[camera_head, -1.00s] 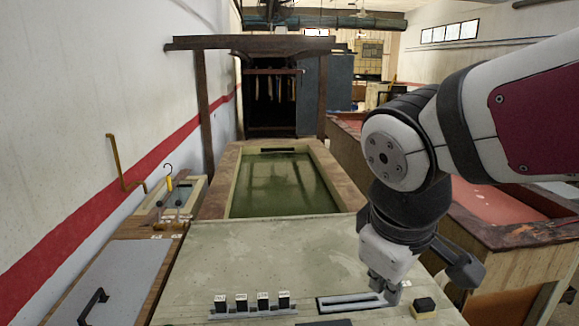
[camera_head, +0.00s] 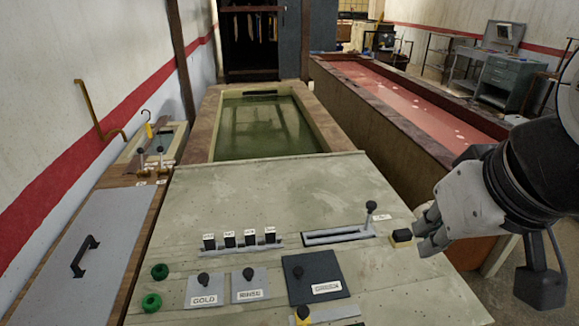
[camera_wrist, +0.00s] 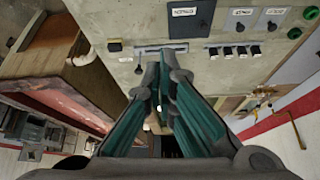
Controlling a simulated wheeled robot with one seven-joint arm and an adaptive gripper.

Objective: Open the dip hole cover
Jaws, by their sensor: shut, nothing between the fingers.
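A flat grey cover (camera_head: 105,235) with a black bar handle (camera_head: 84,256) lies at the left beside the control panel; it looks closed, flush with its wooden surround. I cannot tell for certain that it is the dip hole cover. The control panel (camera_head: 240,210) has a slot with a lever (camera_head: 370,210), which stands at the slot's right end. My gripper (camera_head: 427,240) is shut and empty at the panel's right edge, well away from the grey cover. In the wrist view my gripper (camera_wrist: 163,62) points toward the panel's slot (camera_wrist: 150,49).
A black button block (camera_head: 401,237) sits close to my gripper. Several black switches (camera_head: 240,238), knobs and two green buttons (camera_head: 160,272) are on the panel. A green-liquid tank (camera_head: 265,125) is behind; a red tank (camera_head: 410,95) stands right.

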